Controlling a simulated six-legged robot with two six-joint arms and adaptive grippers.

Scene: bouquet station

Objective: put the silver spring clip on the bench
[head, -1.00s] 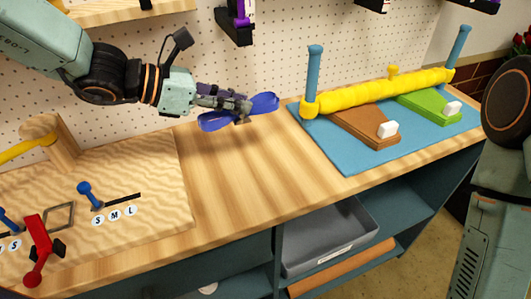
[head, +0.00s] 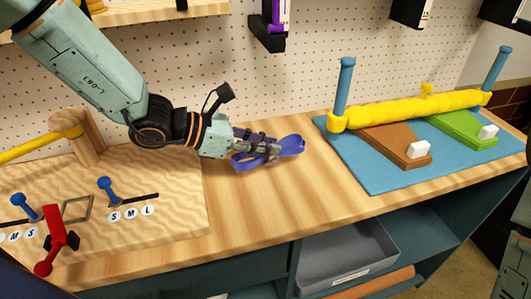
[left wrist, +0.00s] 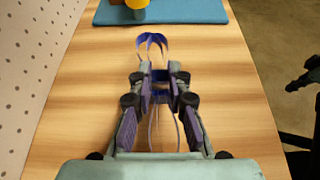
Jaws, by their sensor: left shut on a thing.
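My left gripper (head: 238,147) is shut on a blue looped thing (head: 289,147), low over the bare wood of the bench (head: 275,200). In the left wrist view the blue loops (left wrist: 151,42) stick out past the fingertips (left wrist: 160,85), and thin greyish strands run back between the fingers. I cannot tell whether a silver spring clip is part of this thing, as the fingers hide its middle. I cannot tell whether it touches the bench. My right gripper is not in view.
A blue mat (head: 375,182) with a yellow roll (head: 400,110) on blue posts and brown (head: 393,147) and green (head: 455,130) wedges lies to the right. A sandy board (head: 150,215) with blue knobs and a red lever (head: 55,235) lies left. The bench's front middle is clear.

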